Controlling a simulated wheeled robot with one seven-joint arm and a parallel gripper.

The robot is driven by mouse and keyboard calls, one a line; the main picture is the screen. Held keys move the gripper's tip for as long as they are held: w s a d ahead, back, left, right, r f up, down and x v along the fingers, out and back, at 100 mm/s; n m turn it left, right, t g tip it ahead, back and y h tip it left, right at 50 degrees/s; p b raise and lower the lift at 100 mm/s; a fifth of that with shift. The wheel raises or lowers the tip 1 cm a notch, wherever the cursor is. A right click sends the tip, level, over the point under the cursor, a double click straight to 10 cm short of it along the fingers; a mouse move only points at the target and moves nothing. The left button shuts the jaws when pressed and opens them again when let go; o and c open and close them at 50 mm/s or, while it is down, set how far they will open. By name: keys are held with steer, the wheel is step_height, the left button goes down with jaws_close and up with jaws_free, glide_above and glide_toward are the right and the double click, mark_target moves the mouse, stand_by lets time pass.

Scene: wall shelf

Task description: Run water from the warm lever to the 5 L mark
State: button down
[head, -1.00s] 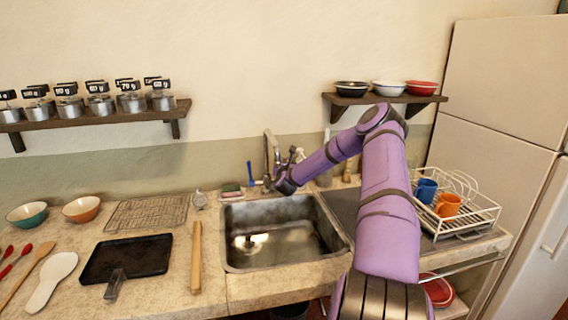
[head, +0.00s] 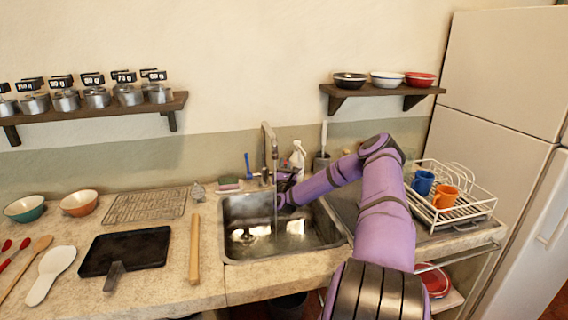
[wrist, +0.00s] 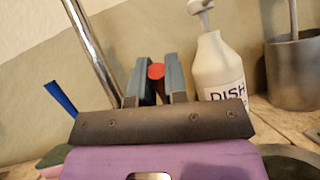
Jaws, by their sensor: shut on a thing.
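The metal tap (head: 267,150) stands behind the sink (head: 232,240), and a thin stream of water (head: 275,205) runs from it into the basin. My gripper (wrist: 156,85) is shut on the red-ended warm lever (wrist: 156,71), beside the tap's pipe (wrist: 92,50) in the wrist view. In the head view my gripper (head: 284,180) is just right of the tap, with the lever hidden there. I cannot make out a 5 L mark or a water level in either view.
A white dish soap bottle (wrist: 218,72) stands close right of my gripper, with a grey holder (wrist: 293,75) beyond it. A sponge (head: 228,184) lies left of the tap. A dish rack (head: 450,215) with a blue and an orange mug is at the right.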

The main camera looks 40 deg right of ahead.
stand_by(0.4)
steer(key=c, duration=1.1)
jaws_free()
steer(key=shift+c, duration=0.2)
steer(key=v, duration=1.1)
steer(key=shift+w, duration=0.1)
